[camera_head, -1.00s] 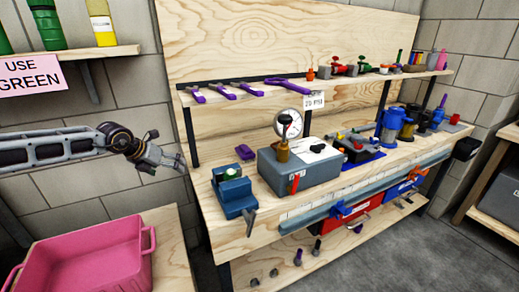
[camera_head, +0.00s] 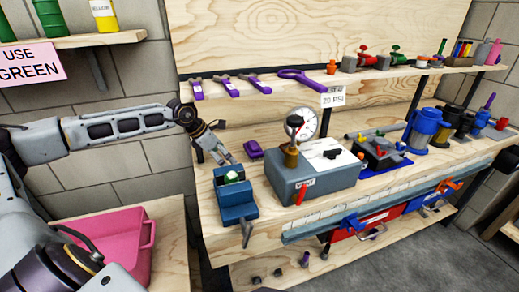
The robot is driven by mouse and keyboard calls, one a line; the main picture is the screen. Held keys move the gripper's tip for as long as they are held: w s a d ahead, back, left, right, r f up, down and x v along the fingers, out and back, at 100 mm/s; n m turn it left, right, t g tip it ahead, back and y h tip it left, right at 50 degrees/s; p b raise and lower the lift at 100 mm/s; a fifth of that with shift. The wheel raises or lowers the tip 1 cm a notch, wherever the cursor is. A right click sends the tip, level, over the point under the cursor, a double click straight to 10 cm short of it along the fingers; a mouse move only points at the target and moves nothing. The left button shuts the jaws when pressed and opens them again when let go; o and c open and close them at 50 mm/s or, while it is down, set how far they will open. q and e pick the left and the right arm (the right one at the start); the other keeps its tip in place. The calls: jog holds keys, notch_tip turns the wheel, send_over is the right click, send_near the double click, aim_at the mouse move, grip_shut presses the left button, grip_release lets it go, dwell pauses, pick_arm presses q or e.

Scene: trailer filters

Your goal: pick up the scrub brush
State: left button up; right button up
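A small purple block (camera_head: 254,149) lies on the workbench top, behind the blue vise and left of the gauge box. It may be the scrub brush, but it is too small to tell for sure. My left gripper (camera_head: 229,159) is just left of the purple block, above the bench's left end and behind the vise. It appears apart from the block. Its fingers are small and seen edge-on, so I cannot tell whether they are open or shut. My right gripper is out of view.
A blue vise (camera_head: 237,201) stands at the bench's front left. A grey box (camera_head: 314,182) with a pressure gauge (camera_head: 301,122) is to its right. Purple-handled tools (camera_head: 228,87) lie on the shelf above. A pink tub (camera_head: 128,233) sits low at left.

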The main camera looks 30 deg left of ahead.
aim_at(252, 145)
pick_arm(q)
jog(key=shift+w+d, duration=0.3)
jog(key=shift+w, duration=0.2)
jog(key=shift+w+d, duration=0.25)
jog(key=shift+w, duration=0.2)
dwell(0.5)
jog(key=shift+w+d+p, duration=0.1)
jog(key=shift+w+d, duration=0.3)
jog(key=shift+w, duration=0.35)
jog(key=shift+w+d+p, duration=0.1)
jog(key=shift+w+d, duration=0.35)
jog(key=shift+w, duration=0.35)
jog(key=shift+w+d+p, duration=0.1)
jog(key=shift+w+d, duration=0.3)
jog(key=shift+w, duration=0.35)
jog(key=shift+w, duration=0.1)
jog(key=shift+w+d, duration=0.6)
jog(key=shift+w, duration=0.35)
jog(key=shift+w+d, duration=0.6)
jog(key=shift+w, duration=0.35)
jog(key=shift+w+d+f, duration=0.1)
jog(key=shift+w+f, duration=0.15)
jog(key=shift+f, duration=0.3)
jog(key=c, duration=1)
